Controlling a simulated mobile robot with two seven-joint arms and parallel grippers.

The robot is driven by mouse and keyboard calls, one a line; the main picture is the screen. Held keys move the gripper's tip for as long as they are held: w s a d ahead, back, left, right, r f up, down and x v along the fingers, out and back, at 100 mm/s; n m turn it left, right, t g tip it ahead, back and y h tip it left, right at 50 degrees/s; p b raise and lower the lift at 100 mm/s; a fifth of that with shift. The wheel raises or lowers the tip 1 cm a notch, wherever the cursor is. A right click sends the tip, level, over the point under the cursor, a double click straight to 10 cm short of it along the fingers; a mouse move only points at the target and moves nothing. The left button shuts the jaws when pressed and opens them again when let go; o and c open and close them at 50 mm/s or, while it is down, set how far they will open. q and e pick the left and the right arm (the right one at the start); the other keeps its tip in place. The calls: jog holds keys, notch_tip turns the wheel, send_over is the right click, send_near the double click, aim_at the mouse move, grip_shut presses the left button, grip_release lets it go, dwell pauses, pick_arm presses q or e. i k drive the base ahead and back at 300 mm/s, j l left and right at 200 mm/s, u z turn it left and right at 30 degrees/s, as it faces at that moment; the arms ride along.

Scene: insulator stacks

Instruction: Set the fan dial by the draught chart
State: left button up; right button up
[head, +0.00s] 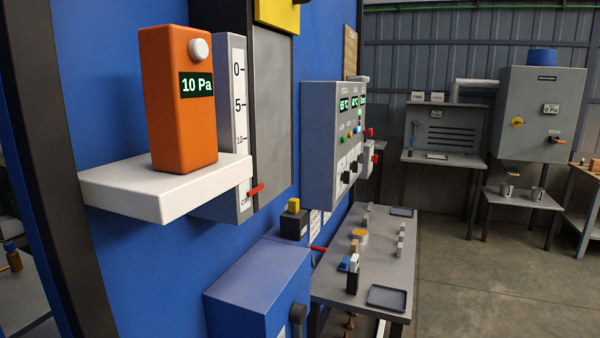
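An orange handheld meter (180,125) stands upright on a white shelf (165,195) at the left; its green display reads 10 Pa. Beside it is a grey upright scale (239,110) marked 0, 5 and 10, with a red lever low on it. A grey control panel (320,150) in the middle has small green displays, buttons and dark knobs; I cannot tell whether one is the fan dial. White printed sheets (315,222) hang on the blue wall below; their text is too small to read, so I cannot identify the draught chart. Neither gripper shows.
A grey bench (335,282) carries trays and small blocks. A blue box (255,292) stands in front. The floor (470,285) right of the bench is clear.

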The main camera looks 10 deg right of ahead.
aim_at(345, 176)
jog(key=i+l+u, duration=0.1)
jog(key=l+u, duration=0.95)
jog(key=l, duration=1.15)
jog(key=k+l+u, duration=0.1)
jog(key=l, duration=0.35)
